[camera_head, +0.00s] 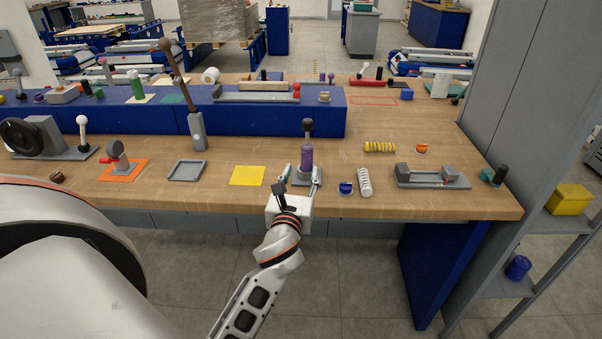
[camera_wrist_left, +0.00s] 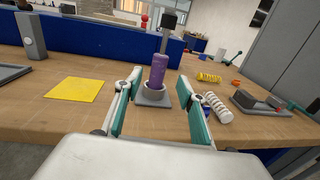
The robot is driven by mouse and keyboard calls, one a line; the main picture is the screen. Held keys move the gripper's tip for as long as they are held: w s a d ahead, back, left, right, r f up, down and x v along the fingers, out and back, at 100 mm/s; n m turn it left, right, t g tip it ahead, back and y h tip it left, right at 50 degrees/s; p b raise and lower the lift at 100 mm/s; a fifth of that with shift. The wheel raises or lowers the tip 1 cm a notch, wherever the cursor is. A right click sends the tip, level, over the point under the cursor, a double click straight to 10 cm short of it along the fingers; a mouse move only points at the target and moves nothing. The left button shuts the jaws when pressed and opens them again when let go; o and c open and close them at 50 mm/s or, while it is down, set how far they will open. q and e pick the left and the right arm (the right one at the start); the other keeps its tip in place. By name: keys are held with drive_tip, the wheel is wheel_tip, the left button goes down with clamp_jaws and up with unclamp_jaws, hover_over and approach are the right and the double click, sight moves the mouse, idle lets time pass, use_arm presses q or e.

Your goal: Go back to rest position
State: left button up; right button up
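My left gripper (camera_head: 302,175) reaches over the table's front edge. Its two teal-padded fingers are apart and hold nothing. They also show open in the left wrist view (camera_wrist_left: 158,85). A purple cylinder (camera_head: 306,157) stands upright in a grey base (camera_wrist_left: 152,98), with a dark-topped rod above it. In the left wrist view the purple cylinder (camera_wrist_left: 158,71) appears between the fingers, with gaps on both sides; contact is not visible. My right gripper is in neither view.
The wooden table (camera_head: 220,205) holds a yellow mat (camera_head: 247,175), a grey tray (camera_head: 187,170), a white spring (camera_head: 364,182), a blue cup-like part (camera_head: 346,188) and a grey fixture (camera_head: 432,177). A blue raised block (camera_head: 250,121) lies behind. A grey cabinet (camera_head: 505,80) stands at right.

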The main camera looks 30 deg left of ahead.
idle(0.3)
use_arm(q)
drive_tip(key=s+d+f+n+g+h, duration=0.1)
drive_tip(key=s+f+n+g, duration=0.2)
drive_tip(key=s+f+n, duration=0.4)
drive_tip(key=s+f+n+g+h, duration=0.1)
drive_tip(key=s+f+n+g, duration=0.25)
drive_tip(key=s+n, duration=0.6)
drive_tip(key=s+d+f+n+g+h, duration=0.1)
drive_tip(key=s+f+n+g, duration=0.2)
drive_tip(key=s+f+n, duration=0.45)
drive_tip(key=w+d+f+n+t+h, duration=0.1)
drive_tip(key=d+f+n+t+h, duration=0.1)
drive_tip(key=d+f+t+h, duration=0.2)
drive_tip(key=d+f+h, duration=0.3)
drive_tip(key=d+f, duration=0.5)
drive_tip(key=d, duration=0.3)
drive_tip(key=shift+d+n, duration=0.3)
drive_tip(key=shift+d, duration=0.05)
